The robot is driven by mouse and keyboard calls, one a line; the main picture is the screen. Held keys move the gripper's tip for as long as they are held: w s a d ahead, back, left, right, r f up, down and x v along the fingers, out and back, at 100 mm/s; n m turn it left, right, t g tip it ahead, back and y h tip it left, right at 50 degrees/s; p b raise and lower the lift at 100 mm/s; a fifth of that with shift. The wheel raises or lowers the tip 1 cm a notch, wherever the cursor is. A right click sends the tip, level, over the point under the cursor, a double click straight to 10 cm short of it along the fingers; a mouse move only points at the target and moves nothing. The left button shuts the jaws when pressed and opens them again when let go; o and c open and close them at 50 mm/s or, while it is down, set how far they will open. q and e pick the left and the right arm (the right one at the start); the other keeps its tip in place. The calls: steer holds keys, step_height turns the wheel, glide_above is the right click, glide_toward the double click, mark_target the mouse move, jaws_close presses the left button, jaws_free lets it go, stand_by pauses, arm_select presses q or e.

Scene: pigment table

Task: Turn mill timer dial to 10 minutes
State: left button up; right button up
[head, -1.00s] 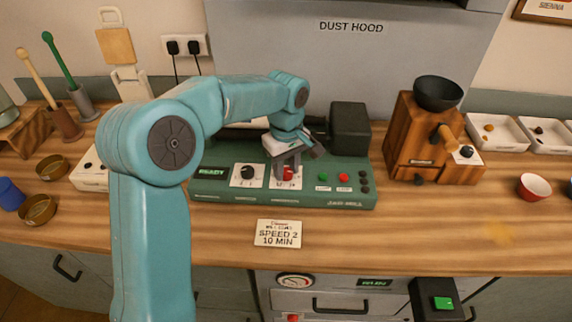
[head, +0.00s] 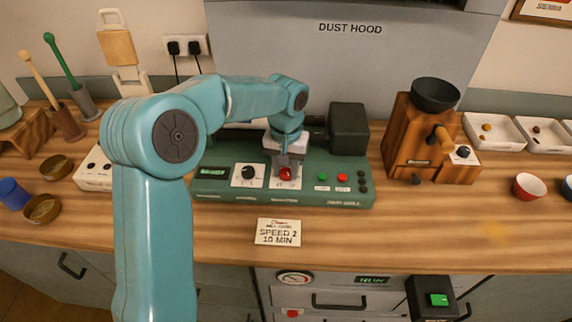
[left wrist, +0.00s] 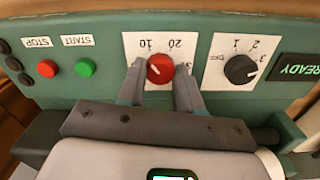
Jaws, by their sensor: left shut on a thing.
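The red timer dial (head: 286,173) is on the sloped front of the green mill base (head: 330,199). My left gripper (head: 285,168) is shut on this dial, one finger on each side of it. In the left wrist view, which shows the panel upside down, the red dial (left wrist: 160,69) sits between the fingertips (left wrist: 160,80). Its white mark slants toward the upper left there, on the side of the printed 10; the exact setting is hard to read. Part of the scale is hidden by the fingers. My right gripper is not in view.
A black speed knob (left wrist: 240,69) is close beside the timer dial. Green (left wrist: 85,67) and red (left wrist: 47,68) buttons are on its other side. A card (head: 278,232) reading "SPEED 2 10 MIN" lies in front. A wooden grinder (head: 408,140) stands to the right.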

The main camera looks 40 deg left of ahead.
mark_target(286, 171)
arm_select(q)
steer(key=shift+m, duration=0.5)
steer(key=o, duration=1)
steer(key=shift+o, duration=0.2)
step_height(286, 171, up, 16)
steer(key=p, duration=0.1)
steer(key=shift+r, duration=0.15)
steer(key=shift+r+p, duration=0.1)
steer(key=shift+p, duration=0.2)
